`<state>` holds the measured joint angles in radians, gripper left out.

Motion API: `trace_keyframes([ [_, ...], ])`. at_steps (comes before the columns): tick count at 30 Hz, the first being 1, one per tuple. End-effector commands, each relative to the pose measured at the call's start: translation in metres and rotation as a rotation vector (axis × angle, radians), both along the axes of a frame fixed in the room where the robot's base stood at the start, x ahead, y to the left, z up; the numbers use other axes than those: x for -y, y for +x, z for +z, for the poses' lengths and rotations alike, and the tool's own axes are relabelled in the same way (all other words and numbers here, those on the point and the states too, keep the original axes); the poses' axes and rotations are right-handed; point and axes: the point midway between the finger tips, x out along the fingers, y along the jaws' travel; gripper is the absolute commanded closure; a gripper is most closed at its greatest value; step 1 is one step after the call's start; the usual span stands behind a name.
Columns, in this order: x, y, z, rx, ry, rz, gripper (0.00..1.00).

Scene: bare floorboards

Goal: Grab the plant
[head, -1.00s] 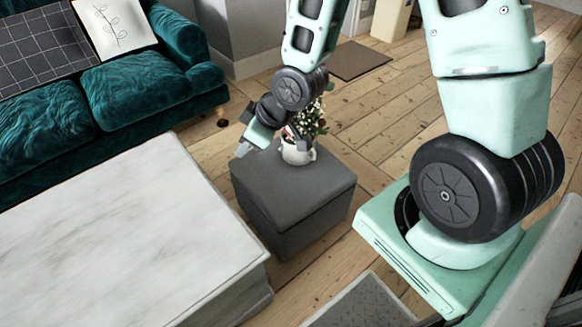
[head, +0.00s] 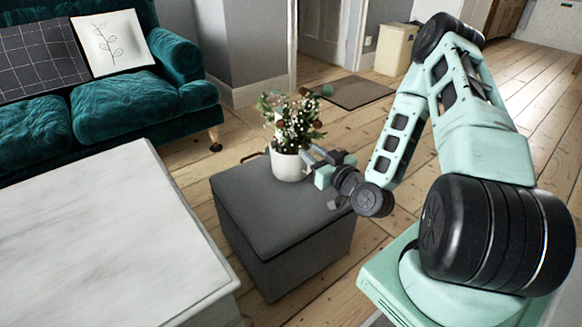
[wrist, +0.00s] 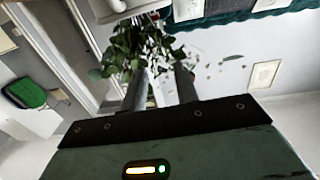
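The plant (head: 292,122) has green leaves with white and reddish flowers. Its white pot (head: 289,166) stands upright on the grey ottoman (head: 262,218). My gripper (head: 312,156) is at the right side of the pot, close to its rim; I cannot tell whether it touches. In the wrist view the picture is turned over, with the leaves (wrist: 128,48) beyond the fingertips and partly hidden by the left finger. The two fingers of my gripper (wrist: 160,70) stand apart there, with no pot clasped between them.
A white marble-topped table (head: 95,235) fills the lower left. A teal sofa (head: 140,100) with cushions stands behind it. A brown mat (head: 350,92) and a cream bin (head: 396,48) are farther back.

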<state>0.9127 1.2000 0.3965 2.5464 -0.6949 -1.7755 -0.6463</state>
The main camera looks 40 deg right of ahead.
Motion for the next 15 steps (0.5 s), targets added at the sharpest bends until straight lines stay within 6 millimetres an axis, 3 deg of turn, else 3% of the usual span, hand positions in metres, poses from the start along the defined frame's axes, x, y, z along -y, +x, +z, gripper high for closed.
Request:
trace_keyframes([
  [2,0.001,0.009,-0.007,0.004,-0.005,0.0,0.7],
  [15,0.001,0.059,-0.003,0.003,-0.003,0.001,0.7],
])
